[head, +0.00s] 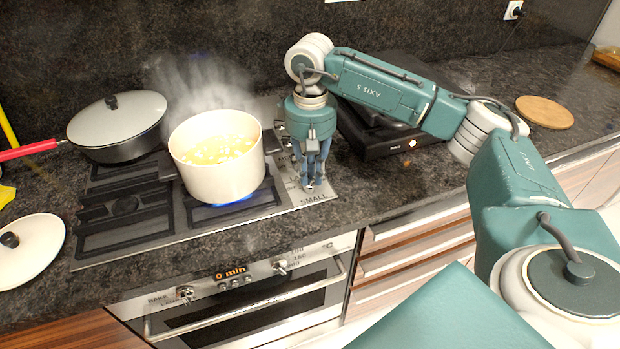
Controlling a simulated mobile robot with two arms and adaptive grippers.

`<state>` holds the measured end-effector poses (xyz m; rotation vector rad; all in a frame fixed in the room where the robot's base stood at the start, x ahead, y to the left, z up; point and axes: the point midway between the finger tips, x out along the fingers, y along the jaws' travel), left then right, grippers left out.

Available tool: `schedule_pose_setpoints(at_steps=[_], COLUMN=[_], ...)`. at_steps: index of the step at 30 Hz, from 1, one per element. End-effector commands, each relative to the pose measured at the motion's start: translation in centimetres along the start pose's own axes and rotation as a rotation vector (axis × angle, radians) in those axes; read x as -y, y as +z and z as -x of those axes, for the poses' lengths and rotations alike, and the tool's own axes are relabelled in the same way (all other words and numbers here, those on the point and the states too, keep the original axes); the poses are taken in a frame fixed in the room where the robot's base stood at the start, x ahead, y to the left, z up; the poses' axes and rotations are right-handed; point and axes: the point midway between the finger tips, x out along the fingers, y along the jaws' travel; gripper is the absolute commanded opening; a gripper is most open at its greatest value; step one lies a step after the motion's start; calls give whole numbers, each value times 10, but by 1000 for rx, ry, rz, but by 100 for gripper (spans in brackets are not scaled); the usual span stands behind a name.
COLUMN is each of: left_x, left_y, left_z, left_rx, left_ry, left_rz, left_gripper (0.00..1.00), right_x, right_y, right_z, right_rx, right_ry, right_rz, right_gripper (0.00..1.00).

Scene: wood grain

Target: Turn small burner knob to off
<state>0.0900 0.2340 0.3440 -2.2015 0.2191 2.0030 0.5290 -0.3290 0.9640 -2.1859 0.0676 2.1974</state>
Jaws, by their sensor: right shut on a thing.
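My right gripper (313,184) points straight down at the right edge of the stovetop (180,236), just above the printed word "SMALL". Its fingers are closed around the small burner knob (310,186), which is mostly hidden between the fingertips. A white pot (217,178) with steaming, bubbling contents stands on a burner left of the gripper. A blue flame (232,204) shows under the pot. My left gripper is not in view.
A lidded pan (118,125) with a red handle stands at the back left. A white lid (30,250) lies at the left. A black appliance (385,145) sits behind the right arm. Oven knobs (281,267) are on the front below. A round wooden board (544,112) lies at the right.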

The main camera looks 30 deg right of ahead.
Motion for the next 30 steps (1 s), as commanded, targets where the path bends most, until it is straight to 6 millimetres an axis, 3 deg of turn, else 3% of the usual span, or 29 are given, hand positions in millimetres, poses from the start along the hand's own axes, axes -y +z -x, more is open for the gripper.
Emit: schedule_pose_setpoints(at_steps=[1,9,17,18,19,30], left_x=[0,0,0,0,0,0], left_y=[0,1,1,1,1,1], left_z=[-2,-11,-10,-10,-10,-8], left_rx=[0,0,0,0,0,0], left_ry=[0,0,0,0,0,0], left_rz=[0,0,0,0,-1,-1], left_gripper=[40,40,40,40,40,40], right_x=[2,2,2,2,2,1], right_y=[-7,-9,-9,-9,-9,-5], right_z=[5,5,6,6,6,6], right_rx=[-27,-27,-27,-27,-27,-13], right_ry=[-6,-1,-1,-1,-1,-1], right_rz=[34,348,378,377,377,377], right_gripper=[0,0,0,23,29,30])
